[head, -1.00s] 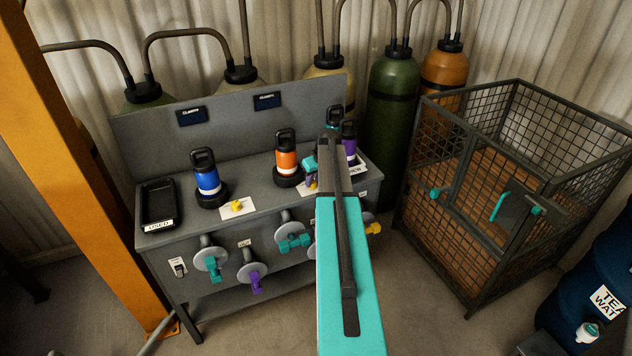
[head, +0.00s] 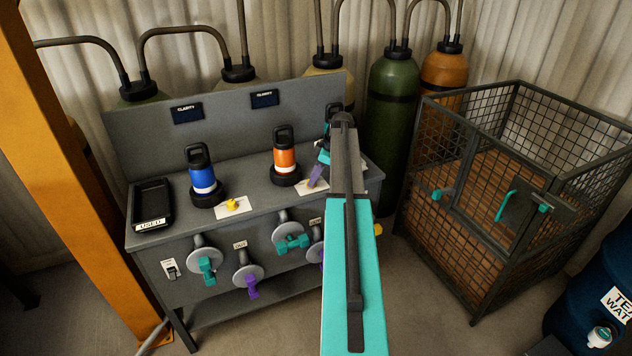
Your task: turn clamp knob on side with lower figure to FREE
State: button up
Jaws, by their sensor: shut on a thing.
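Two dark displays labelled CLARITY stand on the bench's back panel, the left one (head: 187,113) and the right one (head: 265,98); I can read no figures on them. A yellow clamp knob (head: 233,204) sits on a white card in front of the blue canister (head: 201,173). A second white card (head: 314,185) lies in front of and right of the orange canister (head: 285,155). My gripper (head: 314,181) is over that card, shut on the small knob there, which it largely hides. The knob's pointing and any lettering on the card cannot be made out.
A black tray labelled USED (head: 152,205) lies at the bench's left end. Valve handwheels with teal (head: 208,268) and purple (head: 252,286) grips stick out of the bench front. A wire cage (head: 470,240) stands right.

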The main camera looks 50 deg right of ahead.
jog(key=n+g+b, duration=0.1)
jog(key=n, duration=0.2)
jog(key=shift+d+f+n+y, duration=0.1)
jog(key=shift+f+n+y, duration=0.05)
jog(key=shift+n+y, duration=0.2)
jog(key=shift+n+g+y+b, duration=0.3)
jog(key=shift+n+b, duration=0.2)
jog(key=shift+n, duration=0.25)
jog(key=o, duration=1.1)
jog(key=shift+r, duration=0.2)
jog(key=shift+d+r, duration=0.2)
jog(key=shift+r, duration=0.25)
jog(key=b+v, duration=0.2)
jog(key=v, duration=1)
jog(key=shift+s+r, duration=0.15)
jog(key=shift+r, duration=0.1)
